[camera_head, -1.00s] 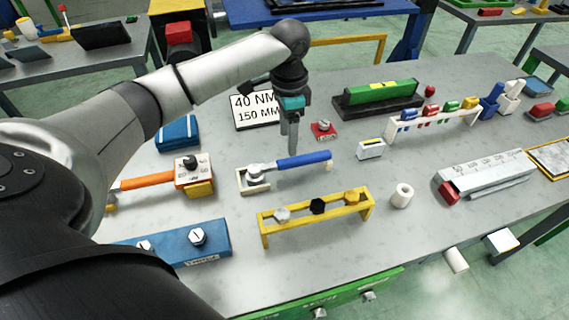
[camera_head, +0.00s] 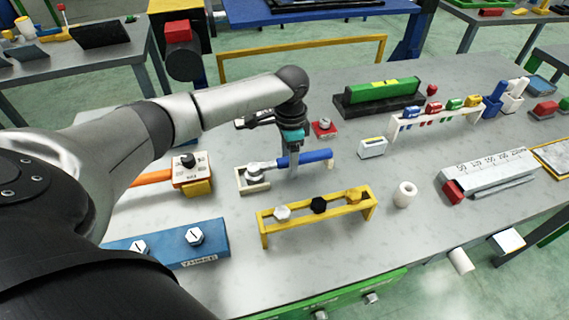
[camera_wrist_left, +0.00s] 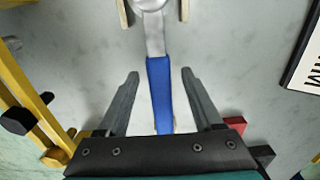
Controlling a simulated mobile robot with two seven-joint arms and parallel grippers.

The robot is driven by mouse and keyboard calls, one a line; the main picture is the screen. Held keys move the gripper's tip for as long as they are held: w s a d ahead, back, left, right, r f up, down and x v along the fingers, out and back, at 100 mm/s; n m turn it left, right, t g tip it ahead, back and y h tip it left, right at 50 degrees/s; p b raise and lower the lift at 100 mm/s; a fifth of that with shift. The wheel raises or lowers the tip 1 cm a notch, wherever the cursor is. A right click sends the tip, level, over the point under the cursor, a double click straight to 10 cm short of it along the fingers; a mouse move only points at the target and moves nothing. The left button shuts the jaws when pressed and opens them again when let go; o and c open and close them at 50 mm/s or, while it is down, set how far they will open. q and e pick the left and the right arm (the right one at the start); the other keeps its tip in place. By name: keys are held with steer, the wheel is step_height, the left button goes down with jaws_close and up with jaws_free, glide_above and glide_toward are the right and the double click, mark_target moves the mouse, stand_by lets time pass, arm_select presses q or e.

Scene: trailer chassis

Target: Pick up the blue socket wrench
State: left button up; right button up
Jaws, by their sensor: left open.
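The blue socket wrench (camera_head: 312,157) lies on the grey bench, its silver head resting in a small white cradle (camera_head: 254,185) at its left end. In the left wrist view its blue handle (camera_wrist_left: 158,85) runs between the two fingers, with the silver head farther off at the top. My left gripper (camera_head: 293,172) points down at the handle. It is open in the left wrist view (camera_wrist_left: 158,82), with a finger on either side of the handle and a gap to each. My right gripper is not in view.
A yellow rack (camera_head: 312,218) with several bolts stands in front of the wrench. A red block (camera_head: 324,128) is behind it, and a small white box (camera_head: 372,147) is to its right. A white cylinder (camera_head: 405,194) stands farther right. A blue block (camera_head: 180,244) lies at front left.

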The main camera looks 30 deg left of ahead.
arm_select(q)
steer(key=shift+c, duration=0.3)
jaws_close()
stand_by(0.3)
